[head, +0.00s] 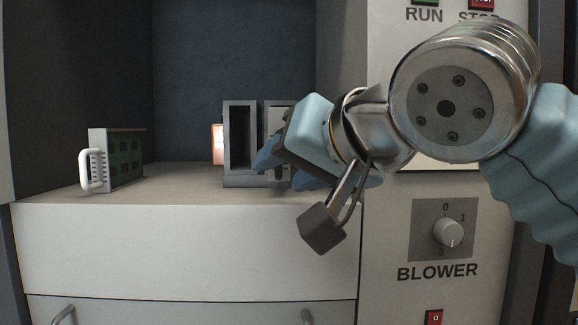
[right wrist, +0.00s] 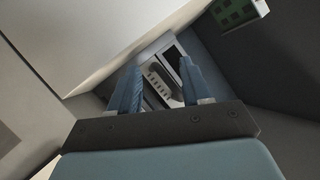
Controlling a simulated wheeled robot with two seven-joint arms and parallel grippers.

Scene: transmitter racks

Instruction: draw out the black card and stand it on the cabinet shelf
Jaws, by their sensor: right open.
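A grey rack (head: 229,181) with two slots stands on the cabinet shelf (head: 185,184). Its left slot looks dark and empty. A card with a pale front plate (head: 278,119) sits in the right slot; its board is hidden, so I cannot tell if it is black. My right gripper (head: 281,167) is open in front of that slot. In the right wrist view, the gripper (right wrist: 160,74) has its blue fingers on either side of the card's front plate (right wrist: 157,86), with no clear grip on it. My left gripper is out of view.
A green card (head: 125,158) with a white handle (head: 88,170) stands on the shelf at the left. An orange-lit object (head: 217,145) shows just left of the rack. The shelf between green card and rack is clear. A control panel with a BLOWER knob (head: 447,232) is at the right.

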